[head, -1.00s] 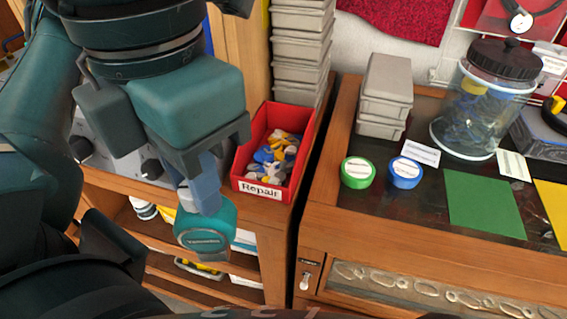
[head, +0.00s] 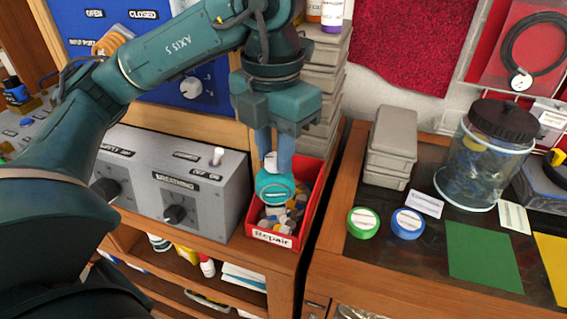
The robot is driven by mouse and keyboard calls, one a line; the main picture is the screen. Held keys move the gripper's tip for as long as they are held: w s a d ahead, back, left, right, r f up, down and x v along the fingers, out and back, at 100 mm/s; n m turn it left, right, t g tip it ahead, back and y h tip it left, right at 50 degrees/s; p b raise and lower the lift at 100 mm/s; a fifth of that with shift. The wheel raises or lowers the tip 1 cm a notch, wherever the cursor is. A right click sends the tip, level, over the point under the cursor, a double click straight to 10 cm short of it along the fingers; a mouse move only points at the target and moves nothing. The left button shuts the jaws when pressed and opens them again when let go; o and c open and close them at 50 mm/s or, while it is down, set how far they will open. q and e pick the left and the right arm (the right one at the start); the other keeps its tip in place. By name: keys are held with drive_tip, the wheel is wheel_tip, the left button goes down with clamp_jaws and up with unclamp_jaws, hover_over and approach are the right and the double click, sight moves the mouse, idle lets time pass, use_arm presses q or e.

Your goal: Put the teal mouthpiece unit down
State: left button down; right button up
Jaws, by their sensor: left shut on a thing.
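The teal mouthpiece unit (head: 275,188) is round with a pale label on its face and a whitish part on top. My left gripper (head: 276,165) points down and is shut on it. The unit appears in front of the red Repair bin (head: 272,238), at or just above its opening; whether it touches the contents I cannot tell. The bin holds several small white, blue and yellow pieces. My right gripper is not in view.
A grey control box (head: 188,205) with knobs stands left of the bin. Stacked grey cases (head: 325,95) rise behind it. On the right counter are a green disc (head: 363,223), a blue disc (head: 407,223), a green mat (head: 484,256) and a lidded jar (head: 484,160).

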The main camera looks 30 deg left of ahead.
use_arm(q)
drive_tip(key=w+f+b, duration=0.1)
drive_tip(key=w+f, duration=0.2)
drive_tip(key=f, duration=0.4)
drive_tip(key=shift+w+a, duration=0.2)
drive_tip(key=shift+a, duration=0.2)
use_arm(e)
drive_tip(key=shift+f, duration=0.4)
use_arm(q)
drive_tip(key=shift+f+b, duration=0.2)
drive_tip(key=shift+b, duration=0.2)
drive_tip(key=c, duration=1.2)
unclamp_jaws()
wheel_tip(320, 180, up, 12)
drive_tip(key=p, duration=0.3)
drive_tip(key=shift+r+p, duration=0.25)
drive_tip(key=shift+p, duration=0.1)
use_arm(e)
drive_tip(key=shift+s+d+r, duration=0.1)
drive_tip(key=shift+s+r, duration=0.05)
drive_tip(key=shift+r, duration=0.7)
